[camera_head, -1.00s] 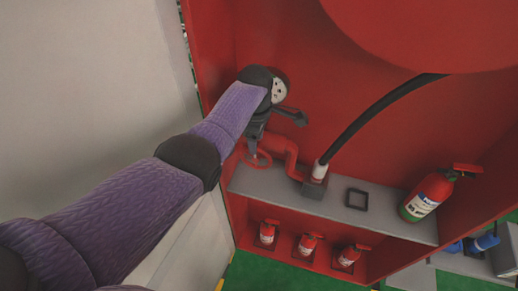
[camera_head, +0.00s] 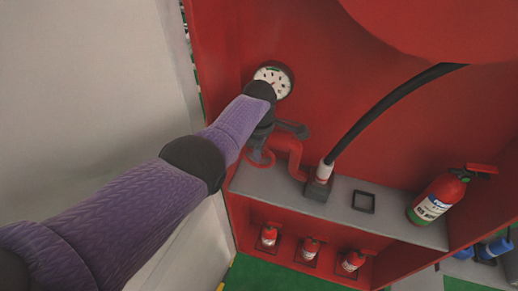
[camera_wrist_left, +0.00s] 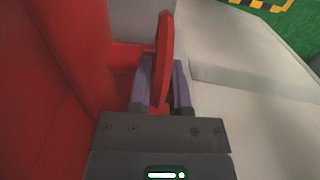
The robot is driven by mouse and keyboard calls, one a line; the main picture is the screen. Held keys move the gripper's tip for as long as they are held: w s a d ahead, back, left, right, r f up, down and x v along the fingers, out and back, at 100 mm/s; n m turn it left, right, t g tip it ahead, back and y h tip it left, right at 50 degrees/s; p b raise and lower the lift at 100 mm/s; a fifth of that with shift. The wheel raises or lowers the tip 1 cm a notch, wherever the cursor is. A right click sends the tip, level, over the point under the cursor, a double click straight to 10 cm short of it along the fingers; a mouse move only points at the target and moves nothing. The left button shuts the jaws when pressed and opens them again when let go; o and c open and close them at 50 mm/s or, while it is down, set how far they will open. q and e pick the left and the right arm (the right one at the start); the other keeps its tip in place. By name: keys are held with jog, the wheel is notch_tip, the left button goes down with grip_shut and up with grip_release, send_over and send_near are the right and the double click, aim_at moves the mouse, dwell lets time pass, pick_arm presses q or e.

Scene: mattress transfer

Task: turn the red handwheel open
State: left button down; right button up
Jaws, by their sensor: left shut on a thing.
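The red handwheel (camera_head: 259,160) is a small ring at the left end of the red pipe (camera_head: 290,150), above the grey shelf. My arm and gripper hide part of it. In the left wrist view the handwheel (camera_wrist_left: 164,40) is seen nearly edge-on, its rim between the two fingers. My left gripper (camera_head: 258,148), also in the left wrist view (camera_wrist_left: 162,88), is shut on that rim. My right gripper is in neither view.
A round gauge (camera_head: 273,81) is on the red back wall. A black hose (camera_head: 390,105) rises from the shelf (camera_head: 335,205). A fire extinguisher (camera_head: 437,198) stands at right; several smaller ones are below. A pale panel (camera_head: 90,90) borders the left.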

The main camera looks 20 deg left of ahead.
pick_arm(q)
jog(key=shift+d, duration=0.1)
jog(key=shift+d+f+y+b, duration=0.2)
jog(key=shift+y+b, duration=0.3)
jog(key=shift+y, duration=0.5)
jog(key=shift+d+f+y+b, duration=0.1)
jog(key=shift+d+y+b, duration=0.05)
jog(key=shift+y+b, duration=0.55)
jog(key=shift+d+f+y+b, duration=0.15)
jog(key=shift+d+y+b, duration=0.05)
jog(key=shift+y+b, duration=0.95)
jog(key=shift+d+y+b, duration=0.1)
jog(key=shift+y+b, duration=0.25)
jog(key=shift+b, duration=0.45)
jog(key=shift+y+b, duration=0.3)
jog(key=shift+b, duration=0.15)
